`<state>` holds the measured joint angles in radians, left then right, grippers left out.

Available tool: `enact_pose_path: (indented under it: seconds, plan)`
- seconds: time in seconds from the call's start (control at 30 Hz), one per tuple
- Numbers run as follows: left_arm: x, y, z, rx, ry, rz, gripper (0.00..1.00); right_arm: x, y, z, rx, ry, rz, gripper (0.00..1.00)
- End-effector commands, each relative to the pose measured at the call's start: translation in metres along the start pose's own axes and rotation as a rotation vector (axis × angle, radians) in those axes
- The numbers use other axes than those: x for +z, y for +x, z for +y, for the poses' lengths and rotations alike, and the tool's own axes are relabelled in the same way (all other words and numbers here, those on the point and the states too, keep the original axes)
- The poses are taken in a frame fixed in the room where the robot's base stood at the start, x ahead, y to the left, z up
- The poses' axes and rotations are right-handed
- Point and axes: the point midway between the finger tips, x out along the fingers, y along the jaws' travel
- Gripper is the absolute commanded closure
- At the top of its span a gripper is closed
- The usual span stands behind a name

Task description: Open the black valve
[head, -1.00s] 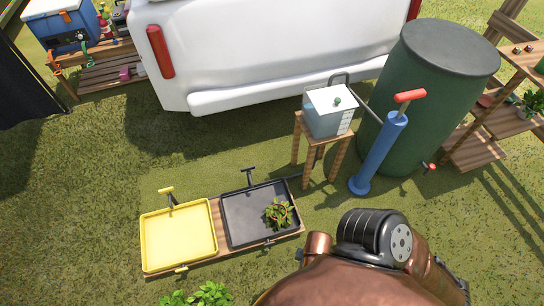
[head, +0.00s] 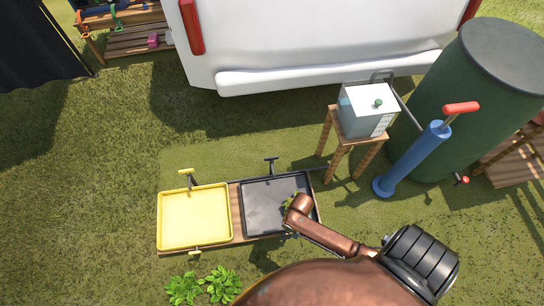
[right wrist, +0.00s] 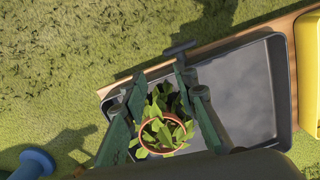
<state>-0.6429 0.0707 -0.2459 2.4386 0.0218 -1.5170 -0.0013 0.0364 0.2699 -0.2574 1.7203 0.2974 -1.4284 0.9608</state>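The black valve (head: 270,162) is a T-shaped tap at the back edge of the black tray (head: 262,222). In the right wrist view its handle (right wrist: 180,48) shows just beyond my right gripper's fingertips, near the tray's edge. My right gripper (right wrist: 161,75) is open, with the potted plant (right wrist: 160,130) in view between its fingers; I cannot tell whether they touch it. In the head view my right arm reaches over the tray's front right corner and hides most of the plant. My left gripper is not in view.
A yellow tray (head: 194,217) with yellow taps sits to the left on the same wooden base. A blue pump (head: 412,158), a stool with a water box (head: 365,112) and a green barrel (head: 485,100) stand to the right. Leafy plants (head: 203,287) grow in front. Grass lies open at left.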

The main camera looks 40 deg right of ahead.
Motion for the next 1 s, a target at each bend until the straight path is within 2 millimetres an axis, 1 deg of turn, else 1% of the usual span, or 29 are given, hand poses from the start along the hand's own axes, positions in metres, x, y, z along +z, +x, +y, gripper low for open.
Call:
enact_pose_path:
  seconds: [0.03,0.07,0.1,0.13,0.17,0.2,0.23,0.27,0.3,0.37,0.4,0.5,0.6,0.7,0.77,0.87,1.0]
  plan:
    - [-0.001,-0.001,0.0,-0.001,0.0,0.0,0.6,-0.036,0.0,-0.012,0.013,0.092,0.014,0.73]
    - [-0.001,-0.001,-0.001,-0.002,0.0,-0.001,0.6,-0.053,0.001,-0.019,0.018,0.156,0.018,0.73]
    - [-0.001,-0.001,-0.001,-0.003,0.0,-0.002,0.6,-0.077,-0.001,-0.026,0.026,0.244,0.026,0.73]
    - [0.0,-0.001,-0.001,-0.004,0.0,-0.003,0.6,-0.096,-0.003,-0.031,0.03,0.312,0.032,0.73]
    - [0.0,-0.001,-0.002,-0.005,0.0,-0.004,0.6,-0.114,-0.006,-0.037,0.032,0.382,0.039,0.73]
    - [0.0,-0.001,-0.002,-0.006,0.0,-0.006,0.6,-0.139,-0.012,-0.044,0.035,0.478,0.05,0.73]
    - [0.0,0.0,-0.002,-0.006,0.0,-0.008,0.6,-0.158,-0.018,-0.049,0.036,0.551,0.059,0.73]
    - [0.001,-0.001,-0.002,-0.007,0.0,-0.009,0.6,-0.177,-0.025,-0.053,0.036,0.626,0.067,0.73]
    - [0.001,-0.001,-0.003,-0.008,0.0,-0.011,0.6,-0.201,-0.036,-0.06,0.032,0.724,0.079,0.73]
    - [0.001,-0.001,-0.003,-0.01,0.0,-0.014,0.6,-0.235,-0.053,-0.069,0.022,0.869,0.094,0.73]
    - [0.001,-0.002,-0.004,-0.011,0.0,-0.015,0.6,-0.255,-0.066,-0.073,0.015,0.963,0.101,0.73]
    - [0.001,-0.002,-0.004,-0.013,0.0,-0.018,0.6,-0.296,-0.096,-0.083,-0.009,1.166,0.115,0.73]
    - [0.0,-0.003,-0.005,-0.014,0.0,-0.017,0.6,-0.323,-0.12,-0.089,-0.03,1.315,0.119,0.73]
    - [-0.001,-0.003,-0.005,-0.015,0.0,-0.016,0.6,-0.338,-0.133,-0.091,-0.045,1.404,0.119,0.73]
    - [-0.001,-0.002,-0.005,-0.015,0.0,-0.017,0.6,-0.342,-0.136,-0.093,-0.05,1.431,0.118,0.73]
    - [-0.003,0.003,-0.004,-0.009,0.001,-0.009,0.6,-0.344,-0.13,-0.092,-0.049,1.446,0.117,0.73]
    - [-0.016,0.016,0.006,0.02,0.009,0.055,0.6,-0.345,-0.109,-0.091,-0.045,1.445,0.116,0.73]
